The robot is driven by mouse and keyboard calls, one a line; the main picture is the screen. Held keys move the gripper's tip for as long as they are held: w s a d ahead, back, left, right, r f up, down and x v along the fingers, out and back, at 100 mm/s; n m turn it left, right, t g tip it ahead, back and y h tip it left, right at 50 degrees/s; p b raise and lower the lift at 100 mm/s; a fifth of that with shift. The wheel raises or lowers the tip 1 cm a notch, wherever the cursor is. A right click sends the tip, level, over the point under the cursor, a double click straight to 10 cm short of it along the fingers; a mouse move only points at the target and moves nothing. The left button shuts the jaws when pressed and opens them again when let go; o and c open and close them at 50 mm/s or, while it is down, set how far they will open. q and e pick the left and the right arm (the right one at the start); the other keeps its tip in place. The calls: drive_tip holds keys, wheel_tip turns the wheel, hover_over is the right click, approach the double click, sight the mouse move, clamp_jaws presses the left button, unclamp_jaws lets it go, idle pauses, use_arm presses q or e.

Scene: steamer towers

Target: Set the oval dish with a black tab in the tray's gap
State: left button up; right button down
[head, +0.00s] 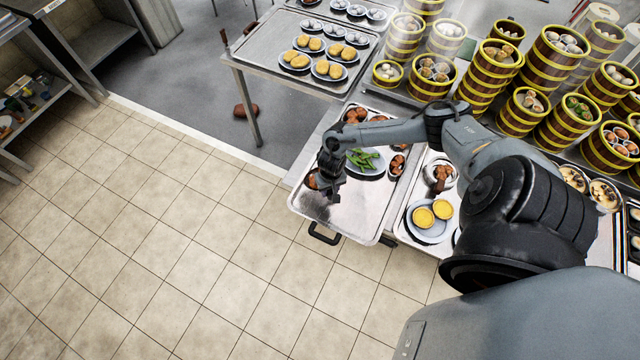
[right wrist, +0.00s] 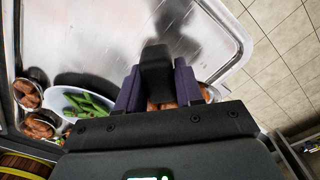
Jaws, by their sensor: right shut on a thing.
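My right gripper (head: 328,190) is over the left part of the metal tray (head: 360,215). In the right wrist view its fingers (right wrist: 160,90) close around a dark block, which looks like a tab. Brown food (right wrist: 165,105) shows just under it, and brown food also shows beside the gripper in the head view (head: 312,180). The held dish's outline is hidden by the gripper, and I cannot tell whether it touches the tray. An oval dish of green vegetables (head: 371,168) lies in the tray; it also shows in the right wrist view (right wrist: 80,104). My left gripper is not in view.
Small bowls of brown food (head: 397,164) stand along the tray's right and far sides. The tray's near part is bare. Another tray holds a plate of yellow tarts (head: 428,222). Steamer towers (head: 490,70) crowd the back right. A table with buns (head: 285,25) stands behind.

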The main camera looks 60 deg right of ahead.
idle(0.4)
drive_tip(key=shift+r, duration=0.1)
drive_tip(key=shift+r+p, duration=0.1)
drive_tip(key=shift+p, duration=0.55)
drive_tip(key=b, duration=0.3)
hover_over(329, 203)
wheel_tip(329, 203, down, 4)
drive_tip(key=shift+w+f, duration=0.1)
drive_tip(key=shift+f, duration=0.15)
drive_tip(key=shift+f+b, duration=0.5)
drive_tip(key=shift+f, duration=0.4)
drive_tip(key=shift+f, duration=0.25)
drive_tip(key=shift+f, duration=0.25)
drive_tip(key=c, duration=0.6)
unclamp_jaws()
drive_tip(key=shift+c, duration=0.2)
